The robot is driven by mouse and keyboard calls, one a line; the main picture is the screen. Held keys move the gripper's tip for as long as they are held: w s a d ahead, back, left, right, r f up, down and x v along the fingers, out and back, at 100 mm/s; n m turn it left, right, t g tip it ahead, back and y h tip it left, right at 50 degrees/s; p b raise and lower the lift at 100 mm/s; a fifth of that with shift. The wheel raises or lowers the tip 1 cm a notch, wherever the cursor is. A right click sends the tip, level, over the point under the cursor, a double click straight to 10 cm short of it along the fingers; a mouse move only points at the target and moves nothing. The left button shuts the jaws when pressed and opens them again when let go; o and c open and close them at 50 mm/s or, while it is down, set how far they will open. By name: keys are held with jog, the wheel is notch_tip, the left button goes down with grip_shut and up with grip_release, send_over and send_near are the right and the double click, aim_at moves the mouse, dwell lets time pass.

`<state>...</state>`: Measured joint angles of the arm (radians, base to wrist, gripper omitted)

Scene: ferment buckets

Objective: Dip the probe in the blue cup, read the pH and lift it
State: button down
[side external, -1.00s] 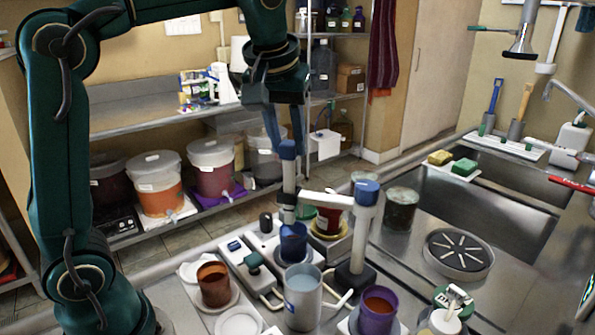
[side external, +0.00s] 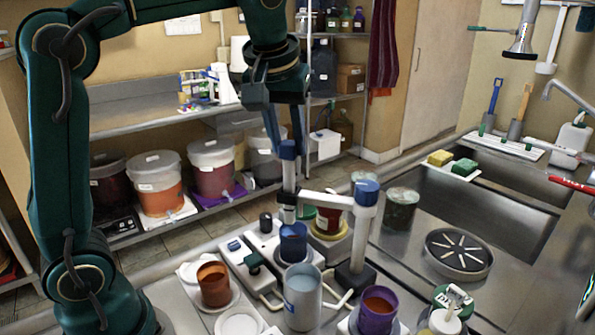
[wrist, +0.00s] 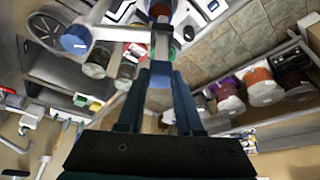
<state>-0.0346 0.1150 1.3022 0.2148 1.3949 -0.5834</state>
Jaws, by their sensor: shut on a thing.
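The probe (side external: 289,178) stands upright with a blue top, held by the white arm of a stand (side external: 362,225). My gripper (side external: 286,140) is shut on the probe's blue top, which also shows between the fingers in the wrist view (wrist: 160,76). The blue cup (side external: 293,246) stands directly below the probe, on or against a pale bench unit (side external: 250,268). I cannot tell whether the probe's tip is inside the cup. Any pH reading is too small to make out.
A grey jug (side external: 303,300), an orange-brown cup (side external: 213,285) and a purple cup (side external: 377,312) stand close in front. The stand's blue knob (side external: 367,188) rises to the right of the probe. A round drain-like disc (side external: 459,252) and a sink (side external: 490,200) lie farther right.

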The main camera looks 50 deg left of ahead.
aim_at(287, 168)
dwell(0.5)
jog(key=shift+f, duration=3.05)
jog(key=c, duration=0.6)
grip_release()
jog(key=shift+o, duration=0.2)
jog(key=shift+r, duration=0.2)
jog(key=shift+s+d+r, duration=0.1)
jog(key=shift+r, duration=0.25)
jog(key=shift+v, duration=2.1)
jog(key=shift+f, duration=0.1)
